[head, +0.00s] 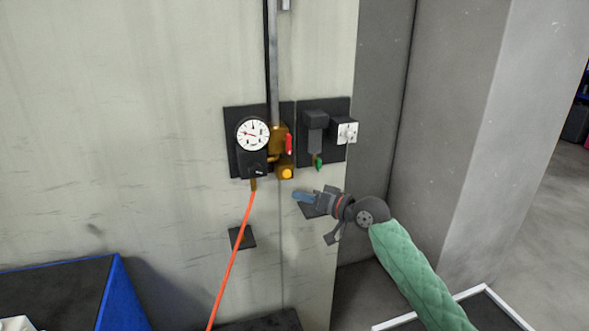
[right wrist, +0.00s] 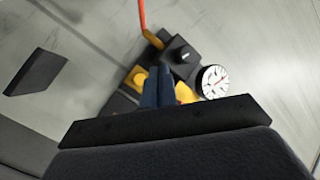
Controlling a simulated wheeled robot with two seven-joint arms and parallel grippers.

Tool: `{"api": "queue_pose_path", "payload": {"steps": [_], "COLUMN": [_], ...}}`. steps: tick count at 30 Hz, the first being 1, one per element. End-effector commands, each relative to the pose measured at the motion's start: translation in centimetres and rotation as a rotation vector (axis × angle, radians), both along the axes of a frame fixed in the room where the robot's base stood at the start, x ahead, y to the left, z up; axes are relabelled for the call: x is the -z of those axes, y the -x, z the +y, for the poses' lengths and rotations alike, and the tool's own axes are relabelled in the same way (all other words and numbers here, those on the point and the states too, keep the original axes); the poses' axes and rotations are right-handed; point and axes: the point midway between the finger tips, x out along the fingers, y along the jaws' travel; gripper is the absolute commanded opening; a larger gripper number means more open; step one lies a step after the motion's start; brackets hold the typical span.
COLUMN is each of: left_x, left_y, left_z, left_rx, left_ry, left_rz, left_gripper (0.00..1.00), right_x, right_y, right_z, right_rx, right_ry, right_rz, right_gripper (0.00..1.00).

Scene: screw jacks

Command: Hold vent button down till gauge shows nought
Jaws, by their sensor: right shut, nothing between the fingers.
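The gauge (head: 253,133) is a white round dial on a black panel on the wall. Its needle points to the left in the head view; the scale is too small to read. The gauge also shows in the right wrist view (right wrist: 214,82). The vent button appears to be the round yellow knob (head: 287,173) below the brass valve block, and it shows in the right wrist view (right wrist: 138,78). My right gripper (head: 297,196) is shut and empty, with blue fingertips just below and right of the button, apparently apart from it. My left gripper is not in view.
A red lever (head: 289,144) sits beside the brass block. A second black panel with a green-tipped handle (head: 319,163) is to the right. An orange hose (head: 232,262) hangs below the gauge. A blue-edged bench (head: 112,285) stands at lower left.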

Motion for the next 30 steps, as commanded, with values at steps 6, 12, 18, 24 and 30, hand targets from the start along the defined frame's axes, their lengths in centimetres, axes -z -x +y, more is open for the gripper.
{"api": "queue_pose_path", "payload": {"steps": [6, 12, 18, 24, 30], "left_x": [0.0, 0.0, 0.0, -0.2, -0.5], "left_y": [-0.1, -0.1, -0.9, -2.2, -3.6], "left_z": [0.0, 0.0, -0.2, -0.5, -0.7], "left_rx": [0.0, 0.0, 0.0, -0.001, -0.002], "left_ry": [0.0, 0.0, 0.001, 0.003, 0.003], "left_rz": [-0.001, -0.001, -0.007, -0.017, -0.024], "left_gripper": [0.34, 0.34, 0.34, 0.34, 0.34], "right_x": [0.0, 0.0, 0.1, 0.2, 0.2], "right_y": [0.0, -0.1, -1.3, -3.5, -5.8], "right_z": [0.0, 0.0, 0.4, 1.1, 1.8], "right_rx": [0.001, 0.001, 0.001, 0.001, 0.002], "right_ry": [0.001, 0.001, -0.001, -0.001, -0.001], "right_rz": [0.0, 0.0, 0.001, 0.001, 0.001], "right_gripper": [0.0, 0.0, 0.0, 0.0, 0.0]}}
